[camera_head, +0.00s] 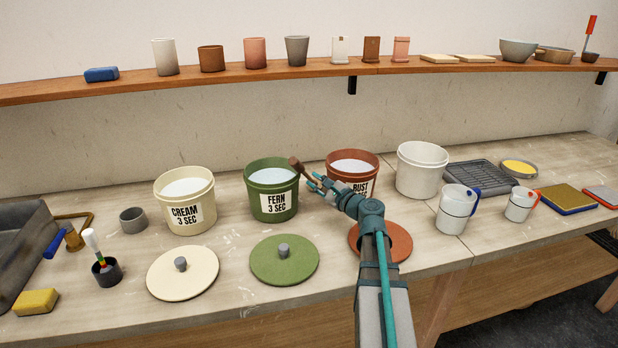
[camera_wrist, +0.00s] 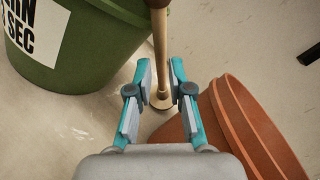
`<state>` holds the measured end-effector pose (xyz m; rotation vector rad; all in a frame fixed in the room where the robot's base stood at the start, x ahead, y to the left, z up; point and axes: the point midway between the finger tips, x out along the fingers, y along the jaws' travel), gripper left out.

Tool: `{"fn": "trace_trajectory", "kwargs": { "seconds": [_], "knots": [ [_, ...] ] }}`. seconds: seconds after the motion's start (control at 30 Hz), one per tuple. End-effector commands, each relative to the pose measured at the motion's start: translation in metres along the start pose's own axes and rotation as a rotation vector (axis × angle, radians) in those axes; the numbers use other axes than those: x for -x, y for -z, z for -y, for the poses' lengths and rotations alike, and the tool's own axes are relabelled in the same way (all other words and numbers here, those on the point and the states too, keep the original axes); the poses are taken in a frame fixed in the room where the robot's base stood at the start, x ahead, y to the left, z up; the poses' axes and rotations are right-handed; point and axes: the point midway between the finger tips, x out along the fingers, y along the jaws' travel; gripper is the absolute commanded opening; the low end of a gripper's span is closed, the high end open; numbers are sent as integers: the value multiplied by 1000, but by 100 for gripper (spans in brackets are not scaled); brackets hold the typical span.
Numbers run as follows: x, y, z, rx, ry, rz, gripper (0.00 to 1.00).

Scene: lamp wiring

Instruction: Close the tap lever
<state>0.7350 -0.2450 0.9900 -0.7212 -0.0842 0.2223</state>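The tap is at the far left in the head view, beside the dark sink. Its brass body (camera_head: 74,241) carries a blue lever (camera_head: 55,243) that slants down to the left. My gripper (camera_head: 317,184) is far to the right of the tap, between the fern and rust buckets. In the wrist view a slim wooden rod (camera_wrist: 160,50) with a dark brown end lies between the fingers of my gripper (camera_wrist: 161,78). I cannot tell whether the fingers press on it. The brown end (camera_head: 296,163) also shows in the head view. The tap is not in the wrist view.
The cream bucket (camera_head: 185,213), fern bucket (camera_head: 274,204) and rust bucket (camera_head: 339,165) stand along the bench. Round lids (camera_head: 182,285) lie in front. A grey cup (camera_head: 133,220), a dark pot with a brush (camera_head: 107,277) and a yellow sponge (camera_head: 36,302) are near the sink (camera_head: 20,250).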

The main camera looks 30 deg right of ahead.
Motion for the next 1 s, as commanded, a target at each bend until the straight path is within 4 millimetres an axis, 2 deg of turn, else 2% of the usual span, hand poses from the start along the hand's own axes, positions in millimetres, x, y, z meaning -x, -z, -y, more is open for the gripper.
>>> {"fn": "trace_trajectory", "kwargs": {
  "seconds": [0.2, 0.3, 0.53, 0.63, 0.67, 1.0],
  "knots": [
    [-33, -2, 2, 1, -2, 1, 20],
    [-39, -1, 2, 1, 0, 0, 20],
    [-39, -1, 1, 1, 1, 0, 18],
    [-39, -1, 1, 1, 1, 0, 1],
    [-39, -1, 1, 0, 1, 0, 0],
    [-38, -1, 1, 0, 1, 0, 0]
  ]
}}
